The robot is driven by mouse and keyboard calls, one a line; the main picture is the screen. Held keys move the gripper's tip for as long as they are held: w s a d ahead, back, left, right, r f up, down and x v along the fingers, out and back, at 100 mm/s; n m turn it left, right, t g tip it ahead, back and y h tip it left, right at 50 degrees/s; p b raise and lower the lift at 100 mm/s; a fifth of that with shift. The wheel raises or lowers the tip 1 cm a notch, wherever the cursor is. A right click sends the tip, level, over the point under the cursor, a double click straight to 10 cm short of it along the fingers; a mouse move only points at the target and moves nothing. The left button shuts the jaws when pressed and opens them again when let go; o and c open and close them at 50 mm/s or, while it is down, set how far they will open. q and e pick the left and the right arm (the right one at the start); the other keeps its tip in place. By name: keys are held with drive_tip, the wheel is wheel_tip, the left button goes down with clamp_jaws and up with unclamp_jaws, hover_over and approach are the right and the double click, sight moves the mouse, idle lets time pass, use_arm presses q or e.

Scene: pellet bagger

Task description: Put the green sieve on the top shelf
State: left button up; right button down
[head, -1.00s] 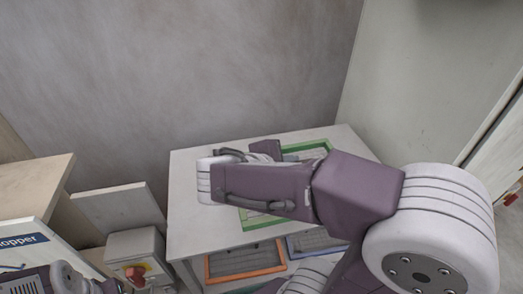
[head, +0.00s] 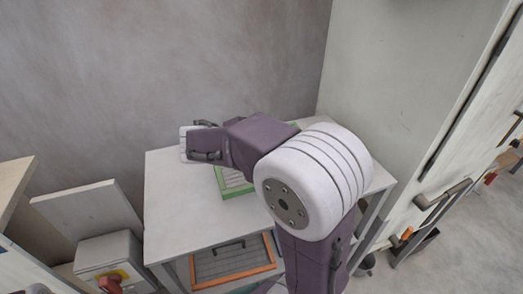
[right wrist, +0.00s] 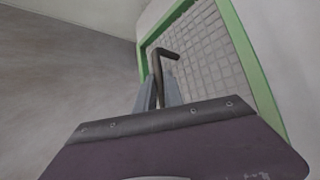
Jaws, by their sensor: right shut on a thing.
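The green sieve (head: 236,191) shows in the head view at the white rack's top shelf (head: 180,215), partly covered by my right arm. I cannot tell whether it rests on the shelf or is just above it. In the right wrist view, its green frame (right wrist: 247,62) and grey mesh fill the upper right. My right gripper (right wrist: 158,88) is shut on the sieve's dark bent handle (right wrist: 170,54). In the head view the right fingers are hidden by the arm. My left gripper is not in view.
An orange-framed sieve (head: 236,276) lies on the shelf below. A grey box with a red knob (head: 110,284) stands left of the rack. A grey wall is behind, and a pale cabinet (head: 395,110) with handles is at the right. The top shelf's left part is clear.

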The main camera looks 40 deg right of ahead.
drive_tip(key=shift+w+d+f, duration=0.15)
drive_tip(key=shift+w+d, duration=0.05)
drive_tip(key=shift+w+f, duration=0.2)
drive_tip(key=shift+f, duration=0.2)
wheel_tip(320, 180, down, 3)
drive_tip(key=shift+w+r+p, duration=0.1)
drive_tip(key=shift+p, duration=0.25)
drive_tip(key=shift+f, duration=0.35)
drive_tip(key=c, duration=1.5)
unclamp_jaws()
drive_tip(key=shift+o, duration=0.2)
